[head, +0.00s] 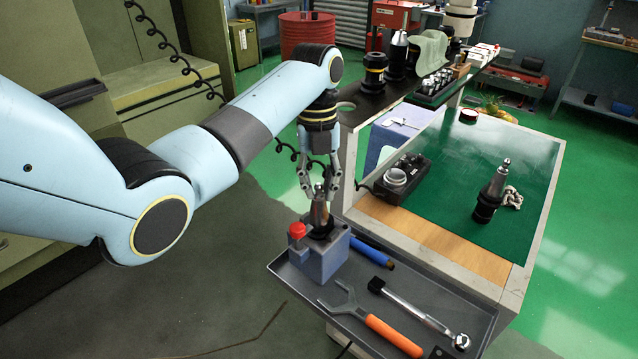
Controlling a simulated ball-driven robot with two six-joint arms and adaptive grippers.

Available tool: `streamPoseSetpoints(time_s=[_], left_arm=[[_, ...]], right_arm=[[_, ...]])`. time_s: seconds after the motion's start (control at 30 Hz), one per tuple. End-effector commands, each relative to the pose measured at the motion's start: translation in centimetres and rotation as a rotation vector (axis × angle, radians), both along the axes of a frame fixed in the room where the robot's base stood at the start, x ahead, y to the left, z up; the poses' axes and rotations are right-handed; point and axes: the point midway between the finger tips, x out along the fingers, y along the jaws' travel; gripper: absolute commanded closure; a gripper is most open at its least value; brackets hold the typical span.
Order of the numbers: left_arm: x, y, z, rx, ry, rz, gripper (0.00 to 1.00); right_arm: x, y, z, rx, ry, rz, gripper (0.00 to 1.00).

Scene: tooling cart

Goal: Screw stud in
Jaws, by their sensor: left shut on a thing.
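A blue-grey holding block (321,262) with a red knob (297,230) stands on the grey tray. A metal tapered tool holder (319,215) sits upright in it, narrow end up. My left gripper (319,191) points down from above, its fingers shut around the small stud at the taper's top. The fingers hide most of the stud, and I cannot tell how deep it sits in the taper. My right gripper is not in view.
The tray (283,268) also holds an orange-handled spanner (372,322), a torque wrench (420,312) and a blue-handled tool (372,252). A dark control box (402,178) lies nearby.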

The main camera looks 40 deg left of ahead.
Motion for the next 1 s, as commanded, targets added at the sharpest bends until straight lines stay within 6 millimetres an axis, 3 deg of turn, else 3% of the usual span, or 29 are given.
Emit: streamPoseSetpoints(time_s=[0.27, 0.3, 0.5, 1.0], left_arm=[[-0.03, 0.01, -0.01, 0.000, 0.001, -0.094, 1.00], [-0.03, 0.01, -0.01, 0.000, 0.001, -0.094, 0.79], [-0.03, 0.01, 0.00, 0.001, 0.000, -0.093, 0.53], [-0.03, 0.03, -0.01, 0.000, 0.000, -0.091, 0.53]], right_arm=[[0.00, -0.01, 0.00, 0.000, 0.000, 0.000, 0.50], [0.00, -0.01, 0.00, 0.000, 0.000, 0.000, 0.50], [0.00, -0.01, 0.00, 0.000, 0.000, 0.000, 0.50], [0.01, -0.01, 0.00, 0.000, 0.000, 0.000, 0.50]])
